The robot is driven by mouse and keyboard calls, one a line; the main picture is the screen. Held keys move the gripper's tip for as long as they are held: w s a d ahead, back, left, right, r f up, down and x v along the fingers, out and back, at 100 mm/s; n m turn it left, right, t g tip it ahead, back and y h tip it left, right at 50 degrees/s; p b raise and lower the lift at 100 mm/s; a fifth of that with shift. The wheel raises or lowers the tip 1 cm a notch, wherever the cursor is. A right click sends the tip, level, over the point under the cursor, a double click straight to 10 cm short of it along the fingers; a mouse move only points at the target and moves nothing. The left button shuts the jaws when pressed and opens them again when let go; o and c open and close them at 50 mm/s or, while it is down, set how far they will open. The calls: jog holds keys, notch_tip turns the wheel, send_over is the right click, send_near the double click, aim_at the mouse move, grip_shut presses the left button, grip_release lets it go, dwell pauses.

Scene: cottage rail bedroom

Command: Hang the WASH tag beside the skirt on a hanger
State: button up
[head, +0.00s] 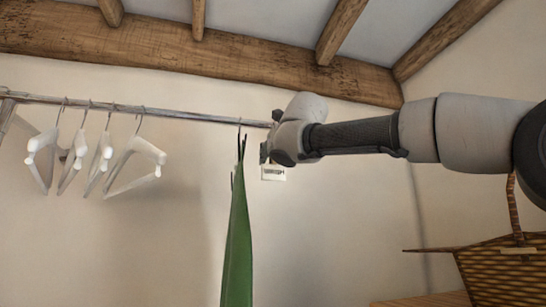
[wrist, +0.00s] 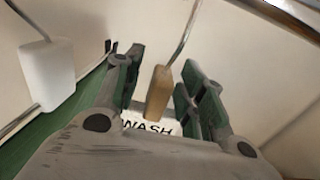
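The WASH tag is a small white card (wrist: 150,125) with black letters, partly covered by my gripper in the wrist view. A brown wooden stem (wrist: 158,92) with a wire hook rises above the card between the fingers. In the head view the tag (head: 272,173) shows just below my gripper (head: 266,152), right of the skirt. The green skirt (head: 237,245) hangs from the rail by a hook, seen nearly edge-on. Whether the tag's hook touches the rail is hidden.
The metal rail (head: 185,115) runs across the wall below a wooden beam (head: 230,60). Several empty white hangers (head: 140,150) hang at its left. A wicker basket (head: 500,275) stands at lower right. The rail is free between the hangers and the skirt.

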jog(key=v, duration=1.2)
notch_tip(320, 180, down, 14)
jog(key=w+m+g+h, duration=0.1)
jog(key=m+g, duration=0.3)
jog(key=m, duration=0.8)
jog(key=s+d+f+m+g+h, duration=0.1)
jog(key=d+f+m+g, duration=0.1)
jog(key=d+f+m, duration=0.55)
jog(key=s+d+f+m+g+h, duration=0.1)
jog(key=d+f+m+g+h, duration=0.2)
jog(key=f, duration=0.7)
jog(key=s+d+f+m+g, duration=0.4)
jog(key=s+d+f+m, duration=1.3)
jog(key=d+f, duration=0.5)
jog(key=shift+s+d, duration=0.65)
jog(key=shift+s, duration=0.25)
